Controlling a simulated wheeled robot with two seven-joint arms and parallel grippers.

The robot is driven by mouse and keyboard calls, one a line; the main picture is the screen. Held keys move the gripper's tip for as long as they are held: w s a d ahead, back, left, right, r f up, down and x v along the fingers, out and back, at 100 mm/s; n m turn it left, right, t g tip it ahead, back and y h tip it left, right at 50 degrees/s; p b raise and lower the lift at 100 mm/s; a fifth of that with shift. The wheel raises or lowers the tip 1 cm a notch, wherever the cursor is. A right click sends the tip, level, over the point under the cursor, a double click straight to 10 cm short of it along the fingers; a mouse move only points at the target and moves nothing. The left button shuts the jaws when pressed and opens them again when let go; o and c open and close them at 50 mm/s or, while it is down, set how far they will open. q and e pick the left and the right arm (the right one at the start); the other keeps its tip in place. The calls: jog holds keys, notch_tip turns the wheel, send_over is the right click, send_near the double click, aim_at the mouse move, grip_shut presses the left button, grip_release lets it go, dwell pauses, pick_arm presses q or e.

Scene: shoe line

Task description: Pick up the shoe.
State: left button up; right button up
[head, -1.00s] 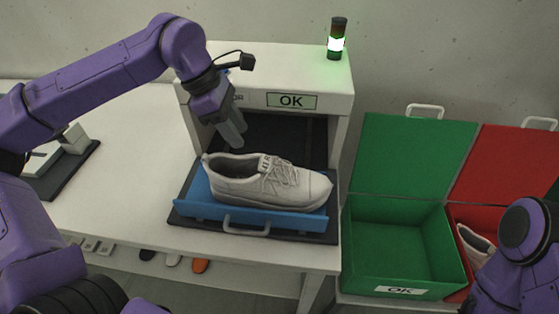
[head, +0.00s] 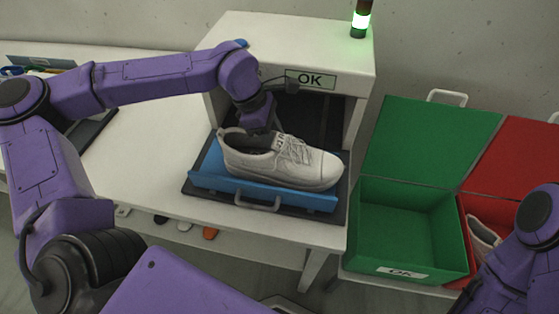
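A white lace-up shoe (head: 285,163) sits on a blue tray (head: 220,183) in front of the inspection box. Its toe points right and its heel left. My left gripper (head: 265,136) is at the shoe's opening, near the tongue and heel, coming down from above. Its fingers are mostly hidden by the shoe and the wrist, so I cannot tell whether they are open or shut on it. My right arm shows at the lower right edge, but its gripper is out of view.
The white inspection box (head: 300,50) shows an OK sign (head: 310,79) and a lit green lamp (head: 361,18). An open, empty green crate (head: 400,240) stands to the right. Beside it is a red crate (head: 500,170) with a shoe (head: 483,236) inside.

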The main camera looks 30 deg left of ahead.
aim_at(275, 139)
pick_arm(q)
grip_shut()
jog(key=shift+w, duration=0.1)
jog(key=shift+r, duration=0.5)
jog(key=s+r, duration=0.1)
jog(key=r, duration=0.1)
jog(key=s+r+b, duration=0.1)
jog(key=s+r, duration=0.1)
jog(key=s+r+b, duration=0.1)
jog(key=r, duration=0.2)
jog(key=shift+s+d+r, duration=0.1)
jog(key=shift+s+d, duration=0.1)
jog(key=shift+d, duration=0.1)
jog(key=s+d+r+b, duration=0.1)
jog(key=s+r, duration=0.3)
jog(key=s, duration=0.5)
jog(key=shift+s+r+b, duration=0.3)
jog(key=shift+r+b, duration=0.1)
jog(key=shift+b, duration=0.4)
jog(key=shift+s, duration=0.1)
